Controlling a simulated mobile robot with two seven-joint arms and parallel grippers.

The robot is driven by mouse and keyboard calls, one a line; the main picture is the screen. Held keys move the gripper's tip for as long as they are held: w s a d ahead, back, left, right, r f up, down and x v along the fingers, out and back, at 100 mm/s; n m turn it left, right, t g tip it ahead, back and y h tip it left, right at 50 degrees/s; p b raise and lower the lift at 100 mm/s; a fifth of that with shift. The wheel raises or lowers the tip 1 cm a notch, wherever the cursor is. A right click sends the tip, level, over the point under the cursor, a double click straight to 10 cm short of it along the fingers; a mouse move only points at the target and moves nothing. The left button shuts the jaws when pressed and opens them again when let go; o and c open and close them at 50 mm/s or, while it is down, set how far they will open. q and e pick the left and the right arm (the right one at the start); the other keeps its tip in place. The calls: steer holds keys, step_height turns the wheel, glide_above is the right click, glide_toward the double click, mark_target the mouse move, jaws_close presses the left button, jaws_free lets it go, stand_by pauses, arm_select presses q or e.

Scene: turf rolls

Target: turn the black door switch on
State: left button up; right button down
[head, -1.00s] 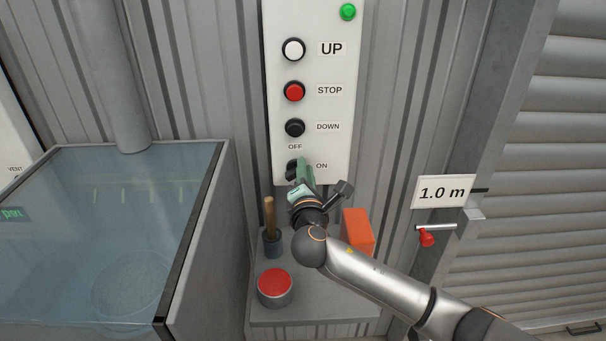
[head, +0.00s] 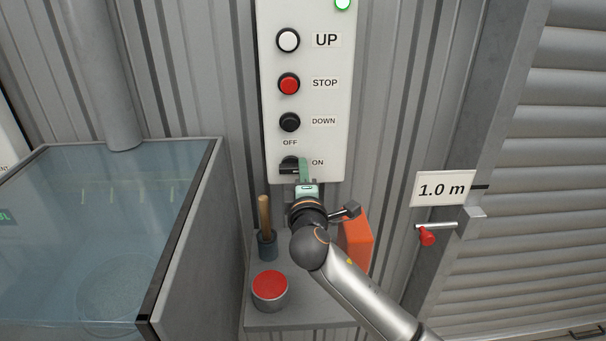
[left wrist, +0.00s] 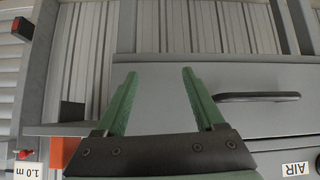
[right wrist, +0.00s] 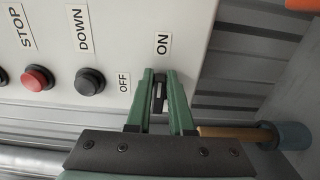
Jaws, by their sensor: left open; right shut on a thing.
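The black door switch (head: 287,165) is a rotary knob low on the white control panel, with OFF above it and ON to its right. In the head view its grip lies about level, towards ON. My right gripper (head: 302,169) is at the panel and partly hides the knob. In the right wrist view the green fingers (right wrist: 160,82) are shut on the knob (right wrist: 158,92), which lines up with the ON label. My left gripper (left wrist: 158,76) is open and empty in the left wrist view, and out of the head view.
Above are the black DOWN (head: 289,122), red STOP (head: 289,83) and white UP (head: 288,40) buttons, and a bright green lamp (head: 343,3). A glass-topped cabinet (head: 190,235) stands left.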

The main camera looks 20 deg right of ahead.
steer(key=shift+f, duration=0.1)
stand_by(0.3)
steer(key=c, duration=0.8)
jaws_free()
steer(key=v, duration=1.2)
steer(key=shift+s+b, duration=0.3)
steer(key=shift+b, duration=0.1)
steer(key=shift+a, duration=0.1)
